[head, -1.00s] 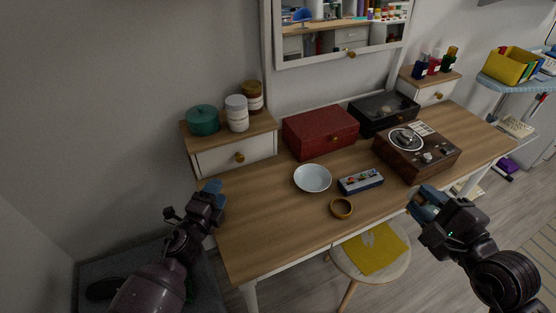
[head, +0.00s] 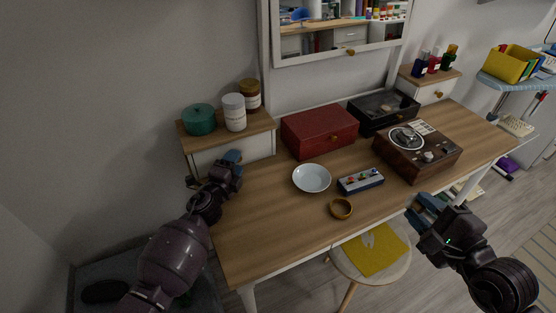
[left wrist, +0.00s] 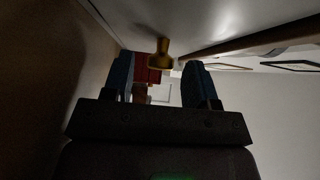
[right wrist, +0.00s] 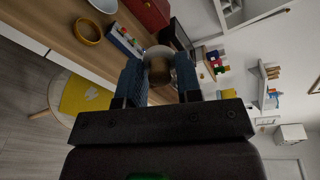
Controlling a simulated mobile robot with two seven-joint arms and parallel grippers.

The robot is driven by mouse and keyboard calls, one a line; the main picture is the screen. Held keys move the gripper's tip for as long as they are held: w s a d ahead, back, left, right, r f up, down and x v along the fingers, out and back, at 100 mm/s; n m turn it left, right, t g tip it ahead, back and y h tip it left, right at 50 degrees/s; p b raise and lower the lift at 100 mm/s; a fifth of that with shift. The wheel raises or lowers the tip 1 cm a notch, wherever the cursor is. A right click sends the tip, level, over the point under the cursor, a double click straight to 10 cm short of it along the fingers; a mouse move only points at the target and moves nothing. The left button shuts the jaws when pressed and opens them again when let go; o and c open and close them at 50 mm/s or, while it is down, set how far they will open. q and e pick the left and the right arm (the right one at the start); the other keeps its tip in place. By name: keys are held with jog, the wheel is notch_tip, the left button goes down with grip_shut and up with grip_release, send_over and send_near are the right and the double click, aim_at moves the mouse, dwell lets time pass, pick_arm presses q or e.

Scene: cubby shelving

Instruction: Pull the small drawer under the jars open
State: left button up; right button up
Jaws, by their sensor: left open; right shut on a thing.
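The small white drawer (head: 258,147) sits under the wooden top that carries a white jar (head: 234,112), a brown-lidded jar (head: 249,95) and a teal pot (head: 199,119). Its front looks closed. My left gripper (head: 232,163) is in front of it and hides its knob in the head view. In the left wrist view, the brass knob (left wrist: 160,55) shows between the open fingers, toward the top, not gripped. My right gripper (head: 424,205) is by the desk's front right edge. In the right wrist view it is shut on a small brown thing (right wrist: 158,70), hard to identify.
The desk (head: 270,235) holds a white bowl (head: 312,178), a wooden ring-like bowl (head: 341,209), a button box (head: 361,181), a red box (head: 319,131) and a record player (head: 417,155). A stool (head: 345,262) with a yellow cloth stands in front. The desk's front left is clear.

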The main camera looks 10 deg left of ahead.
pick_arm(q)
jog(key=shift+w, duration=0.3)
jog(key=shift+c, duration=0.3)
